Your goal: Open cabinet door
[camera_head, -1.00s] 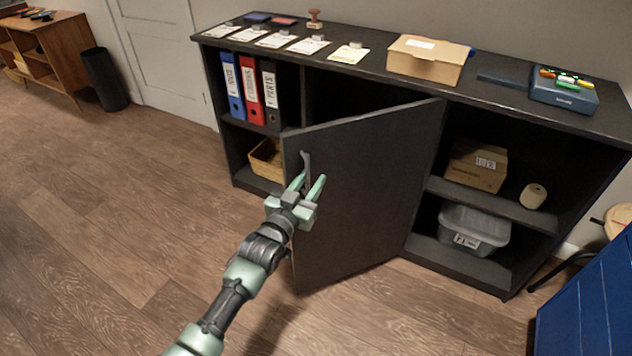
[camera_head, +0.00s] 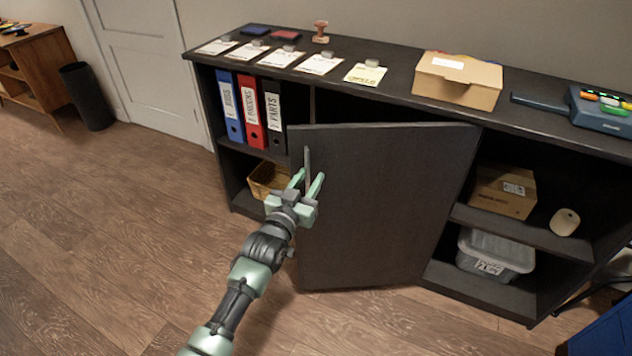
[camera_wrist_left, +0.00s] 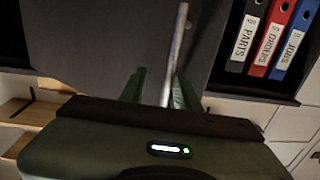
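The dark cabinet door (camera_head: 385,210) stands partly open, swung out from the cabinet front, with its hinge side at the right. Its upright metal handle (camera_head: 307,165) is near the free left edge. My left gripper (camera_head: 307,184) is at the handle, with its two green fingers apart. In the left wrist view, the handle (camera_wrist_left: 178,45) runs down between the spread fingers (camera_wrist_left: 160,88); I see a gap on at least the left side. Whether a finger touches it is unclear. My right gripper is in neither view.
The cabinet top (camera_head: 400,98) holds cards, a stamp, a cardboard box (camera_head: 457,80) and a blue device (camera_head: 604,110). Binders (camera_head: 252,112) and a basket (camera_head: 268,180) sit in the left compartment. Open shelves at right hold a box (camera_head: 502,190) and a bin (camera_head: 495,255).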

